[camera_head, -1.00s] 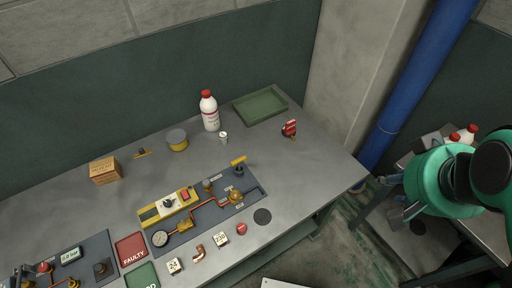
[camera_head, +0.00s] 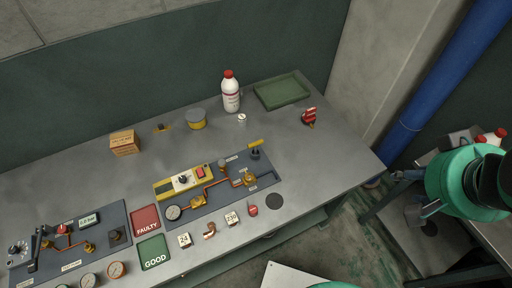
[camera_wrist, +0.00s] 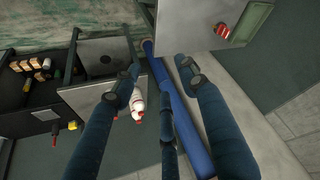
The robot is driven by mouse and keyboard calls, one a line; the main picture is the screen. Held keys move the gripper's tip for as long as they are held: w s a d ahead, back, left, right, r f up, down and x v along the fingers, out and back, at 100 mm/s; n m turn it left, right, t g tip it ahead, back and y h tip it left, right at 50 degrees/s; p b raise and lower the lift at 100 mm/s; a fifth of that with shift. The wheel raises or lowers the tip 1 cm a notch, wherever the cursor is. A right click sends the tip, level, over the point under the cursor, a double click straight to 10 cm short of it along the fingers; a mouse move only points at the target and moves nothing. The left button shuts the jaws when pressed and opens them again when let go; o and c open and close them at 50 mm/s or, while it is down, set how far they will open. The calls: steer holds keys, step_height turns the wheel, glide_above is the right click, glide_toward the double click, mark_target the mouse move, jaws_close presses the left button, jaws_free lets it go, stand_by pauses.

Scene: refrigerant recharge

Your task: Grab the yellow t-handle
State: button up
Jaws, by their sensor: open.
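The yellow t-handle (camera_head: 256,143) shows in the head view as a short yellow bar above a dark fitting. It is at the far right corner of the middle panel (camera_head: 268,182) on the workbench. My gripper (camera_wrist: 160,66) is open and empty in the wrist view, its dark blue fingers spread. It is off the bench to the right, well away from the t-handle. In the head view my green arm hides most of it. The t-handle cannot be made out in the wrist view.
A blue pipe (camera_head: 425,100) rises between the bench and a second table at right.

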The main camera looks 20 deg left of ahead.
steer(key=shift+w+a, duration=0.1)
steer(key=w+a+f+n+g+y+p, duration=0.1)
steer(key=w+a+f+n+g+p, duration=0.2)
steer(key=w+a+n, duration=1.35)
steer(key=w+a+f+n+g, duration=0.1)
steer(key=w+a+f+n, duration=0.1)
steer(key=a+f+n, duration=0.3)
steer(key=w+a+f+n+g+h+p, duration=0.1)
steer(key=w+a+f+n, duration=0.2)
steer(key=a+f, duration=0.9)
steer(key=a+n, duration=0.2)
steer(key=a, duration=0.5)
steer(key=shift+a+f+g, duration=0.15)
steer(key=shift+g, duration=0.15)
steer(key=shift+n, duration=0.25)
steer(key=shift+f, duration=4.25)
